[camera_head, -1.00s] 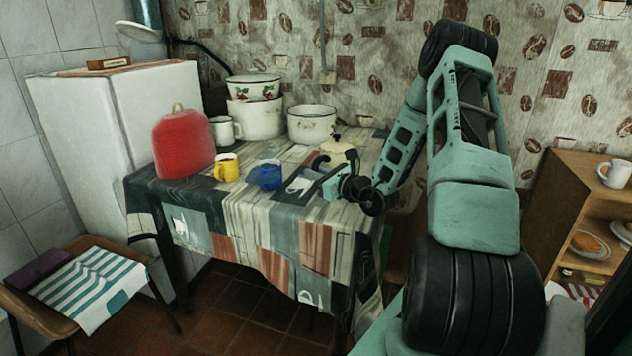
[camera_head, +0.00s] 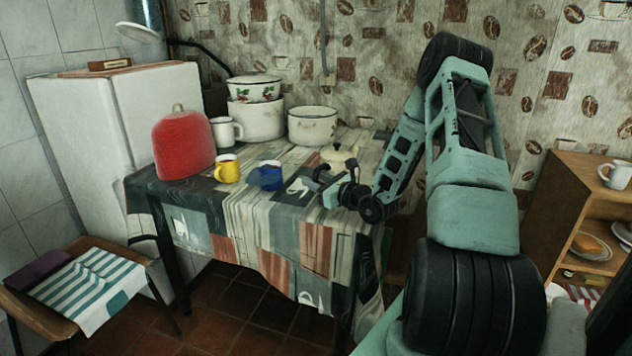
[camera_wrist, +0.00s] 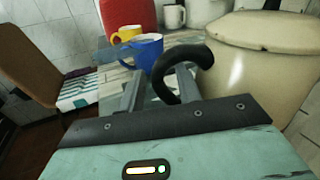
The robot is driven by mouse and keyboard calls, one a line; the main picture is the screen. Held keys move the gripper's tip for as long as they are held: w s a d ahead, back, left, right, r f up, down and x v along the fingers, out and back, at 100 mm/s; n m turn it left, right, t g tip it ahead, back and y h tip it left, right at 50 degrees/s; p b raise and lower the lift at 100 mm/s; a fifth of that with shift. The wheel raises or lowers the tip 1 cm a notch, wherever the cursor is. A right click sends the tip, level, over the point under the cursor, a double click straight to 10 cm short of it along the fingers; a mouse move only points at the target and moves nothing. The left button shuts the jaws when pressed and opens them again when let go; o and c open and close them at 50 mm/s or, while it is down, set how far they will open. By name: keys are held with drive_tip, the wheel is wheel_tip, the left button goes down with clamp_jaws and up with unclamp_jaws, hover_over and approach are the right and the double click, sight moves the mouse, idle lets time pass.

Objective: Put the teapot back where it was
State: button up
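The teapot (camera_head: 338,157) is cream with a knobbed lid and stands at the right side of the table, partly behind my gripper (camera_head: 322,183). In the wrist view its pale body (camera_wrist: 262,75) fills the right side, close up. Its black curved handle (camera_wrist: 193,50) arches toward my gripper (camera_wrist: 158,88). My fingers are apart, with the lower end of the handle showing between them. The handle overlaps the right finger in the picture; I cannot tell if they touch. The teapot's underside is hidden.
A blue mug (camera_head: 267,177) and a yellow mug (camera_head: 227,169) stand left of my gripper. Behind are a red cozy (camera_head: 183,145), a white mug (camera_head: 224,131) and white pots (camera_head: 312,127). The patterned cloth's (camera_head: 250,222) front strip is clear.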

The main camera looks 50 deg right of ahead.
drive_tip(key=s, duration=1.2)
drive_tip(key=shift+a+r, duration=0.15)
drive_tip(key=w+a+r+n+g+y, duration=0.2)
drive_tip(key=a+n+y, duration=0.3)
drive_tip(key=a, duration=0.4)
drive_tip(key=w+a+r+n+g+y, duration=0.25)
drive_tip(key=a+n+y, duration=0.2)
drive_tip(key=a, duration=0.45)
drive_tip(key=s+a+n+g+y, duration=0.3)
drive_tip(key=a+n+g+y, duration=0.3)
drive_tip(key=a, duration=0.7)
drive_tip(key=s+a+r+n+g+h, duration=0.1)
drive_tip(key=s+a+n+g+h, duration=0.2)
drive_tip(key=s+a+n+h, duration=0.4)
drive_tip(key=s+a+r+n+g+h, duration=0.1)
drive_tip(key=s+a+n+g+h, duration=0.3)
drive_tip(key=n, duration=1.6)
drive_tip(key=s+a+h, duration=0.3)
drive_tip(key=s+a, duration=0.1)
drive_tip(key=s, duration=0.3)
drive_tip(key=shift+s, duration=0.4)
